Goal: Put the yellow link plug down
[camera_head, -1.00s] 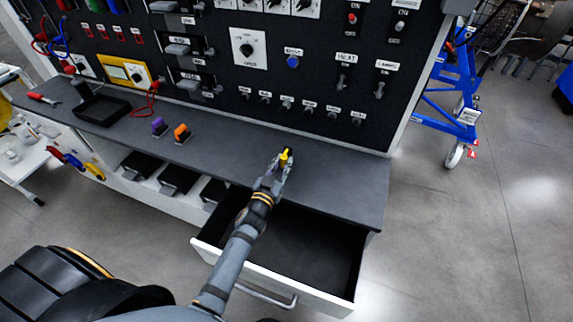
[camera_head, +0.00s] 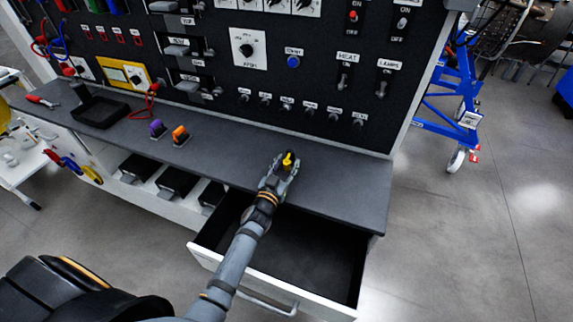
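The yellow link plug (camera_head: 288,161) is a small yellow piece at the front right of the dark worktop, above the open drawer. My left gripper (camera_head: 285,166) reaches over the worktop with its fingers on either side of the plug. Whether the fingers press on the plug or stand apart from it is too small to tell. Whether the plug rests on the worktop is also unclear. A purple plug (camera_head: 157,128) and an orange plug (camera_head: 181,135) stand on the worktop to the left. My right gripper is not in view.
The worktop (camera_head: 335,185) is bare right of my gripper. An open drawer (camera_head: 310,255) juts out below it. A black panel (camera_head: 290,100) with switches and knobs rises behind. A black tray (camera_head: 100,111) is at the left. A blue wheeled frame (camera_head: 448,130) stands at the right.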

